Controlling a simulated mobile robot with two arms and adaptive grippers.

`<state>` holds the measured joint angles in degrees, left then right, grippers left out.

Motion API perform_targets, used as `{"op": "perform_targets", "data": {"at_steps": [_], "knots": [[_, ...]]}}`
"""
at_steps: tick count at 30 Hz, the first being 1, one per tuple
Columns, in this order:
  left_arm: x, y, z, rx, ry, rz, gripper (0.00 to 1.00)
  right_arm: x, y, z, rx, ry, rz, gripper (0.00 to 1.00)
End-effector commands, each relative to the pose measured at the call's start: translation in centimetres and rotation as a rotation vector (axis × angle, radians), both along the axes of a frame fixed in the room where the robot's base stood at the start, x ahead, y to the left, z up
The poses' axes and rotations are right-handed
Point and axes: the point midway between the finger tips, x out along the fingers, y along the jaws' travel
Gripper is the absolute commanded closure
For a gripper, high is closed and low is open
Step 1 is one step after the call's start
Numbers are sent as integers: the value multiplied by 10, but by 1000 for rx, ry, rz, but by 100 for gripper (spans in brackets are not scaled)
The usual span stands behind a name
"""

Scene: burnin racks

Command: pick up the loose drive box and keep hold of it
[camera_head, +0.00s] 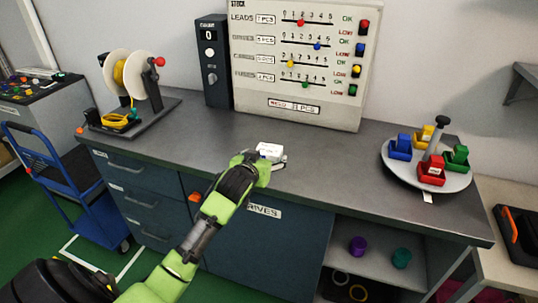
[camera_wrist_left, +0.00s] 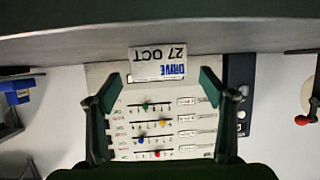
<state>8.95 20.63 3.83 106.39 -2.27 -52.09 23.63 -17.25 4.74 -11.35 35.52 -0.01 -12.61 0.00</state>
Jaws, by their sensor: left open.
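The loose drive box (camera_head: 270,149) is small and white and is at the front part of the grey bench, just beyond my left gripper. In the left wrist view the drive box (camera_wrist_left: 158,63) shows upside-down print, "DRIVE" and "27 OCT". My left gripper (camera_head: 268,163) reaches in over the bench's front edge. In the left wrist view the left gripper (camera_wrist_left: 158,83) is open, with one finger to each side of the box's line and nothing held. The box appears ahead of the fingertips; I cannot tell the exact gap. My right gripper is not in view.
A board with sliders (camera_head: 300,60) stands behind the box, beside a dark unit (camera_head: 214,62). A spool stand (camera_head: 130,85) is at left. A round tray (camera_head: 400,168) with coloured bins is at right. The bench (camera_head: 330,165) between is clear. A drawer front (camera_head: 250,240) lies below.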

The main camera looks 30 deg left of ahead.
Motion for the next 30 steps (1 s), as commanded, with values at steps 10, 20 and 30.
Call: {"op": "perform_targets", "data": {"at_steps": [10,20,30], "knots": [[29,9,-2,1,0,1,25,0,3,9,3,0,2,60],[51,15,-13,2,0,-1,25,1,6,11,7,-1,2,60],[51,15,-13,1,-1,-1,61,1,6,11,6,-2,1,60]]}}
